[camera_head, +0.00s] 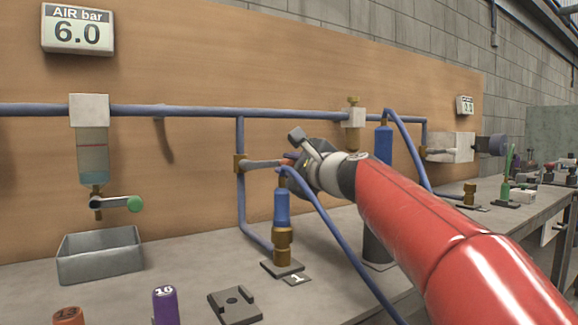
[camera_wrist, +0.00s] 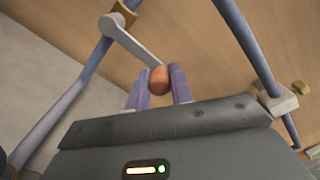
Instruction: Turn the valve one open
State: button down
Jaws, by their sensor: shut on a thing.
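The valve (camera_head: 240,164) is a brass block on a vertical blue pipe that drops from the main line. Its grey lever (camera_head: 263,163) points right, roughly horizontal and across the pipe, and ends in an orange knob. In the wrist view the lever (camera_wrist: 132,42) runs from the brass body (camera_wrist: 124,14) at the top down to the orange knob (camera_wrist: 158,80). My gripper (camera_wrist: 158,88) has its two purple fingers on either side of the knob, shut on it. In the head view my gripper (camera_head: 290,160) partly hides the knob.
A blue hose (camera_head: 335,235) loops close under my gripper. A gauge (camera_head: 77,30) reads 6.0. A grey tray (camera_head: 100,255) and a notched block (camera_head: 235,306) sit on the bench.

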jog(key=r+n, duration=0.1)
jog(key=n, duration=0.1)
jog(key=r+n, duration=0.1)
jog(key=n, duration=0.1)
jog(key=shift+s+a+r, duration=0.15)
jog(key=shift+a+r, duration=0.05)
jog(key=shift+r, duration=0.1)
jog(key=s+a+r+n+b, duration=0.1)
jog(key=s+a+r+n, duration=0.3)
jog(key=n, duration=1)
jog(key=shift+a+r, duration=0.35)
jog(key=shift+a, duration=0.6)
jog(key=c, duration=1.2)
grip_release()
jog(key=shift+c, duration=0.2)
